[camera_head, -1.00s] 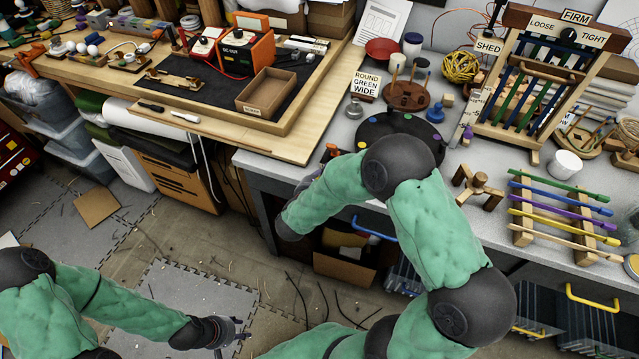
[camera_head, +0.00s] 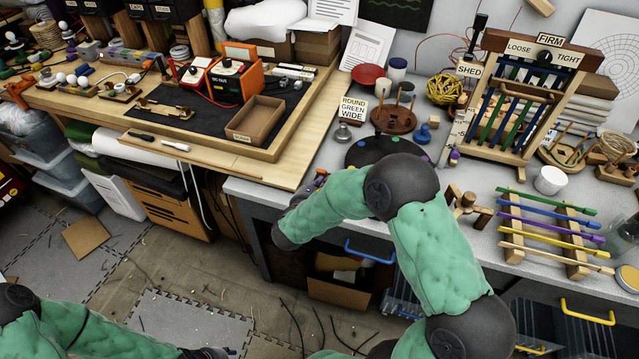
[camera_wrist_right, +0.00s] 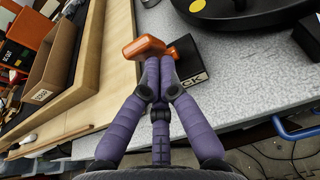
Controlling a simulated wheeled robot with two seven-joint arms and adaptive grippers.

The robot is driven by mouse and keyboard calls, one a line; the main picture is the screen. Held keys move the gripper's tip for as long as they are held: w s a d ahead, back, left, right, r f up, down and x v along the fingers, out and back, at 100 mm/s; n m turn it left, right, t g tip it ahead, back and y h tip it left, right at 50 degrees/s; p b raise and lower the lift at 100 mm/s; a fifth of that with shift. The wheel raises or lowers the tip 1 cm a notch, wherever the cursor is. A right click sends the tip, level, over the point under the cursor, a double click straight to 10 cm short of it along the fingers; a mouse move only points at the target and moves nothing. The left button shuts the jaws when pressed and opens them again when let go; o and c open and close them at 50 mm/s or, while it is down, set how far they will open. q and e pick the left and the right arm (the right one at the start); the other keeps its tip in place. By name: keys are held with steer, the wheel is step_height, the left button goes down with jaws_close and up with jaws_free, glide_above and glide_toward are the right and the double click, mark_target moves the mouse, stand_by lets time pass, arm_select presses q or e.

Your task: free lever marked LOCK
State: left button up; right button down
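An orange lever (camera_wrist_right: 145,47) with a crossbar shows in the right wrist view, beside a black block (camera_wrist_right: 185,60) whose white label reads "CK", its start hidden by my fingers. My right gripper (camera_wrist_right: 158,65) has its purple fingers drawn together at the lever, just below the crossbar; they appear closed on it. The exact contact is hidden behind the fingertips. In the head view my right gripper (camera_head: 320,178) is small at the grey bench's front left edge, mostly behind my arm. My left gripper (camera_head: 212,353) is cut off at the bottom edge; its fingers are unclear.
A black turntable (camera_head: 385,150) with coloured dots stands just behind the lever area. A wooden bench (camera_head: 310,150) with a cardboard tray (camera_head: 256,118) adjoins at left. A blue drawer handle (camera_head: 370,252) lies below the edge. A rack of coloured sticks (camera_head: 550,225) stands at right.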

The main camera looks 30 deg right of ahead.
steer(key=shift+w+d+r+g+y+p, duration=0.25)
steer(key=shift+d+r+g+y+p, duration=0.25)
steer(key=shift+p, duration=0.9)
steer(key=w+d+r+g+y+p, duration=0.1)
steer(key=y+p, duration=0.1)
steer(key=p, duration=0.3)
steer(key=w+d+r+g+y+p, duration=0.1)
steer(key=d+g+y+p, duration=0.1)
steer(key=p, duration=0.4)
steer(key=w+d+r+g+y+p, duration=0.1)
steer(key=w+g+y+p, duration=0.1)
steer(key=p, duration=0.4)
steer(key=shift+d, duration=0.15)
steer(key=shift+w+d+f+p, duration=0.1)
steer(key=shift+w+d+p, duration=0.2)
steer(key=shift+p, duration=0.25)
steer(key=shift+w+d+f, duration=0.15)
steer(key=shift+w+d, duration=0.3)
steer(key=shift+d, duration=0.15)
